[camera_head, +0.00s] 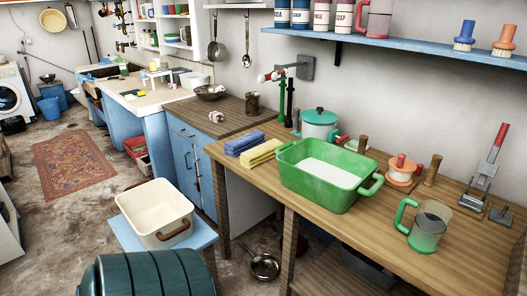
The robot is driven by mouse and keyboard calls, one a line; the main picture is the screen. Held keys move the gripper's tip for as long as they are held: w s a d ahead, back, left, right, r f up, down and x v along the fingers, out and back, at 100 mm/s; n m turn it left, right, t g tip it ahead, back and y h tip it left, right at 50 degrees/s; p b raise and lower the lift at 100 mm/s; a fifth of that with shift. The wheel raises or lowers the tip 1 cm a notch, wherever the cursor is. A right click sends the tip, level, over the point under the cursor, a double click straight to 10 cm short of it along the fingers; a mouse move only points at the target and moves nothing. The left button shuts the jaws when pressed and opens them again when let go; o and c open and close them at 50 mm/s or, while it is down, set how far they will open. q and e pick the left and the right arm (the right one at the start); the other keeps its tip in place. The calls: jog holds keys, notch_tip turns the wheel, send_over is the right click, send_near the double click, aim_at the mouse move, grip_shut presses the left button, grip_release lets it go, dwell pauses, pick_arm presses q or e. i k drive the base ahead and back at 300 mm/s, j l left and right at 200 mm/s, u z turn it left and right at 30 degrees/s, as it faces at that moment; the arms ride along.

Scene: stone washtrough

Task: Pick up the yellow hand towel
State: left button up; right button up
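The yellow hand towel (260,153) lies folded on the wooden table (450,265), near its left end. A folded blue towel (244,142) lies right behind it, close to or touching it. The green basin (318,196) stands just to the right of the yellow towel. Neither of my grippers shows in the head view, so nothing is seen holding the towel.
A green pot (319,124) stands behind the basin. A green glass jug (428,226) stands toward the table's right. A cream tub (156,211) sits on a light blue stand in front left. A dark green ribbed drum (150,276) is at the bottom.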

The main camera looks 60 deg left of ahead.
aim_at(253, 157)
jog(key=i, duration=0.45)
jog(key=u, duration=2.15)
